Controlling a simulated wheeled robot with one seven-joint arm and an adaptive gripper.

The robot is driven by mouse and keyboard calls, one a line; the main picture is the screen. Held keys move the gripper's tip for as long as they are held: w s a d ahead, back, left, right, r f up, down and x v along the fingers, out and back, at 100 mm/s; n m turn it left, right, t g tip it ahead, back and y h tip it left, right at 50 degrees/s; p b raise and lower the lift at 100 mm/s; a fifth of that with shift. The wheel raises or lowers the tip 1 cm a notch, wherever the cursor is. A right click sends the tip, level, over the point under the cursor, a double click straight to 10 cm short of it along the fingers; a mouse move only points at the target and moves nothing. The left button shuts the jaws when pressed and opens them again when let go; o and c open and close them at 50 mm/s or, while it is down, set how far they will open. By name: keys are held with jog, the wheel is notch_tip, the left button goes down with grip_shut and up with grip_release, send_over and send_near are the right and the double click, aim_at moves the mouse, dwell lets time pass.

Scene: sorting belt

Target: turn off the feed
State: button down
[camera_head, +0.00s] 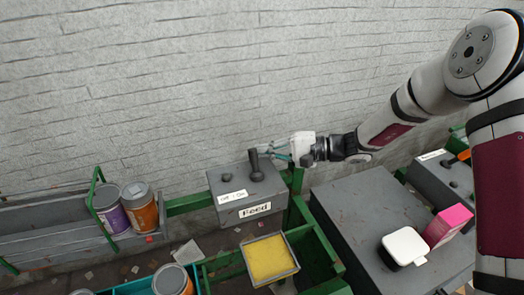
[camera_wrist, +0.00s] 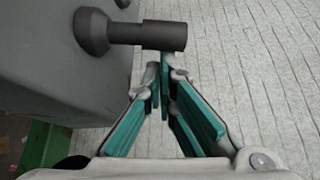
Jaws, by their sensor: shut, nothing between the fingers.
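The grey feed box (camera_head: 250,187) has a white "Feed" label (camera_head: 255,210) on its front and a smaller label (camera_head: 233,197), seemingly off and on, on top. A dark lever (camera_head: 255,165) stands up from its top. In the wrist view the lever (camera_wrist: 150,35) lies across the picture, just beyond the fingertips. My gripper (camera_head: 266,153) is at the lever's right, close to its upper end. In the wrist view the teal-padded fingers of my gripper (camera_wrist: 163,75) meet at their tips with nothing between them. I cannot tell whether they touch the lever.
Purple (camera_head: 109,208) and orange (camera_head: 139,206) cans stand on the grey belt (camera_head: 50,232) at left. A yellow-filled tray (camera_head: 287,272) is below the box. A grey table (camera_head: 350,215) at right holds a pink box (camera_head: 449,224) and a white-topped container (camera_head: 404,244). The wall is behind.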

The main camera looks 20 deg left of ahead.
aim_at(255, 152)
jog(key=shift+s+d+r, duration=0.1)
jog(key=shift+s+r, duration=0.05)
jog(key=shift+s+d+r+n+y+p, duration=0.15)
jog(key=shift+n+y, duration=0.15)
jog(key=shift+n, duration=0.1)
jog(key=shift+s+d+r+n+y+p, duration=0.1)
jog(key=shift+n+y+p, duration=0.05)
jog(key=shift+n+y, duration=0.2)
jog(key=n, duration=0.1)
jog(key=s+d+n+y+p, duration=0.1)
jog(key=n, duration=0.1)
jog(key=shift+s+r+y, duration=0.2)
jog(key=shift+r+y, duration=0.05)
jog(key=shift+r, duration=0.15)
jog(key=shift+s+d+r+n+g+y+p, duration=0.1)
jog(key=shift+s+d+n+g+y+p, duration=0.15)
jog(key=shift+n, duration=0.4)
jog(key=shift+s+d+r+n+g+y+p, duration=0.1)
jog(key=shift+s+n+y+p, duration=0.2)
jog(key=shift+n, duration=0.3)
jog(key=shift+s+d, duration=0.15)
jog(key=shift+s+f, duration=0.1)
